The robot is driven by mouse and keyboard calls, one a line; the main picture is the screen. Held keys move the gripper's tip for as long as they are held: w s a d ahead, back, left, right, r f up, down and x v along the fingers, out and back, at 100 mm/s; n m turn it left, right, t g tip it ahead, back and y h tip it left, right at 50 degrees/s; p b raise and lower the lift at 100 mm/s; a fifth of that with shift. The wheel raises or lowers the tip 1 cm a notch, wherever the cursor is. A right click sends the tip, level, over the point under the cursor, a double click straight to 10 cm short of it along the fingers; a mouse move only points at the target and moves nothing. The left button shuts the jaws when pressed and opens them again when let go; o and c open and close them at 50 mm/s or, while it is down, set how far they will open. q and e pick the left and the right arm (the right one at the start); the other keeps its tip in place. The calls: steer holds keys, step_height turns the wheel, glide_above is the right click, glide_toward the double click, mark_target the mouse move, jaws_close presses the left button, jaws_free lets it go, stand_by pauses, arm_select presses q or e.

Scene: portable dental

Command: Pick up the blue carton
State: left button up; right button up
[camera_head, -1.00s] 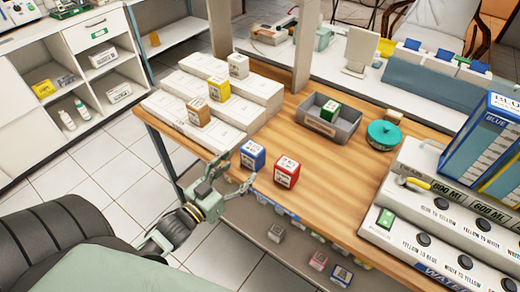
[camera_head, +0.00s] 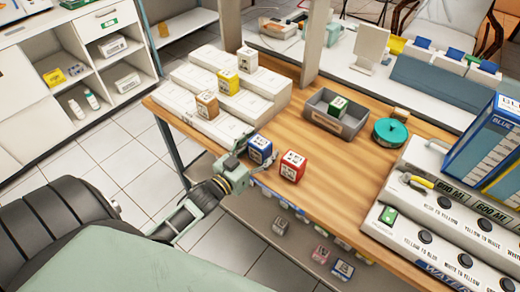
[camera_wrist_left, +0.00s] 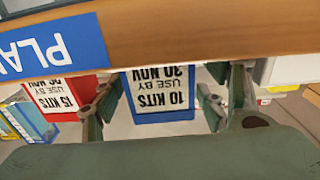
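The blue carton (camera_head: 260,148) stands upright near the table's front edge. In the left wrist view the blue carton (camera_wrist_left: 160,95) shows its white label, upside down, between my two fingers. My left gripper (camera_head: 254,158) is open around the carton at the table edge. In the wrist view a clear gap shows beside the right finger, and the left finger is close to the carton's side. Whether that finger touches is hard to tell. My right gripper is in neither view.
A red carton (camera_head: 292,166) stands just right of the blue one, close to my finger. White stepped boxes (camera_head: 215,100) carry more cartons behind. A grey tray (camera_head: 345,125) holds a green carton. Free tabletop (camera_head: 340,185) lies to the right.

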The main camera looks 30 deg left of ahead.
arm_select(q)
steer(key=c, duration=1)
steer(key=shift+c, duration=0.2)
